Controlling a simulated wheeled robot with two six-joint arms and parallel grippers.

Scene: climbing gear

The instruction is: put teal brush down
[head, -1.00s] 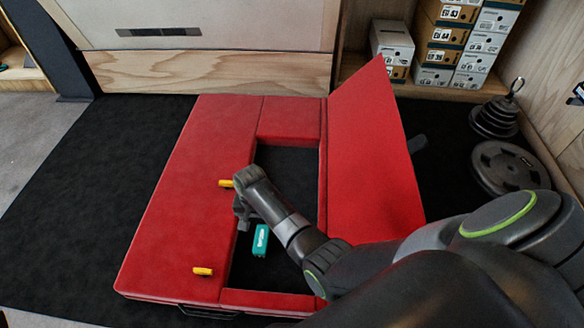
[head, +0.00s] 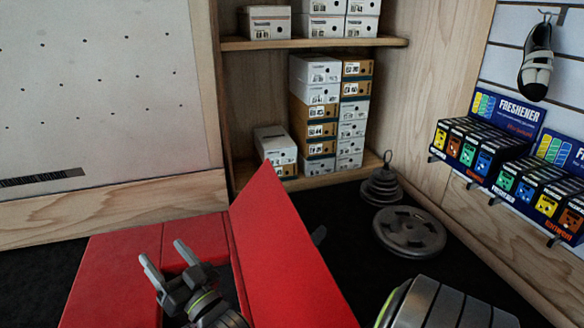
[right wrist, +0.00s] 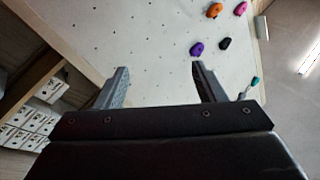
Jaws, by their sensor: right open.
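The teal brush does not show in either current view. My right gripper (head: 163,254) is raised above the red folding pad (head: 97,275) in the head view, its two fingers apart and nothing between them. The right wrist view also shows the right gripper (right wrist: 160,78) open and empty, facing a pale climbing wall. The pad's raised red flap (head: 280,245) stands tilted just right of the gripper. The pad's dark opening is mostly hidden behind the gripper or out of frame. My left gripper is not in view.
Shoe boxes (head: 315,110) fill a wooden shelf at the back. Weight plates (head: 408,231) lie on the black floor right of the flap. Freshener boxes (head: 480,145) and a hanging shoe (head: 536,72) are on the right wall. The wrist view shows climbing holds (right wrist: 197,48).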

